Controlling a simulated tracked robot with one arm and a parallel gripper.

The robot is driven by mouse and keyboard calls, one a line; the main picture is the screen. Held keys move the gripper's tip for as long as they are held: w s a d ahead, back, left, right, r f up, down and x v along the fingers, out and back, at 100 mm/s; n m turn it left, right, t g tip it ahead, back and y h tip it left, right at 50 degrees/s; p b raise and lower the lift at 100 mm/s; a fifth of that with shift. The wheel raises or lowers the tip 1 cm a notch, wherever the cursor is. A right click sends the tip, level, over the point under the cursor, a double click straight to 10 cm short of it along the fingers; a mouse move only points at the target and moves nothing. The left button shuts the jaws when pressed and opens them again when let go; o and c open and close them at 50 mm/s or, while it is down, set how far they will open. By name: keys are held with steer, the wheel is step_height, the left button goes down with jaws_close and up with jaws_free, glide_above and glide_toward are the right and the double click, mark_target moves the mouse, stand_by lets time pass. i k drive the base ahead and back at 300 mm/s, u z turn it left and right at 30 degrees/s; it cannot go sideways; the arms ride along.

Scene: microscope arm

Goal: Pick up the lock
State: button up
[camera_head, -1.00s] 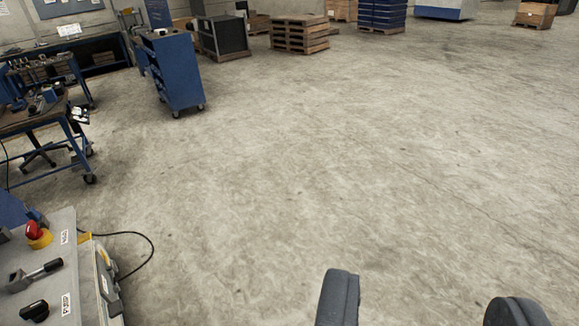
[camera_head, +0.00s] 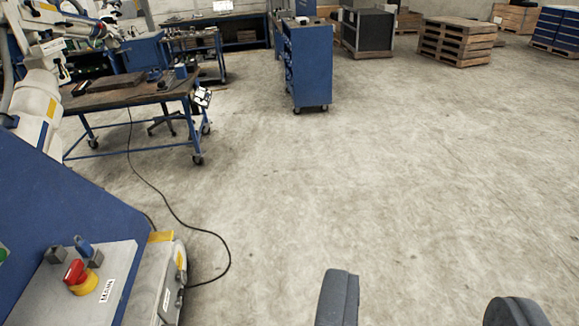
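My gripper (camera_head: 427,308) shows at the bottom edge as two dark fingers set wide apart. It is open, with only bare floor visible between the fingers. I cannot make out a lock for certain. A grey control panel (camera_head: 122,268) at the lower left carries a red knob on a yellow base (camera_head: 83,280). A small blue and grey piece (camera_head: 84,247) sits just behind the knob; I cannot tell whether it is a lock. The panel is well to the left of my gripper, not touching it.
A black cable (camera_head: 165,200) runs over the floor beside the panel. A blue-legged workbench (camera_head: 130,94) with tools stands at the left. A blue cabinet (camera_head: 308,68) and wooden pallets (camera_head: 455,42) stand farther back. The concrete floor (camera_head: 400,180) at centre and right is clear.

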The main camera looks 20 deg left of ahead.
mark_target(84, 248)
steer(key=u, duration=0.5)
steer(key=i, duration=1.1)
steer(key=u, duration=1.1)
steer(key=i, duration=0.6)
steer(key=u, duration=0.25)
steer(key=k, duration=0.9)
steer(key=u, duration=0.2)
steer(key=i, duration=0.9)
steer(key=z, duration=0.1)
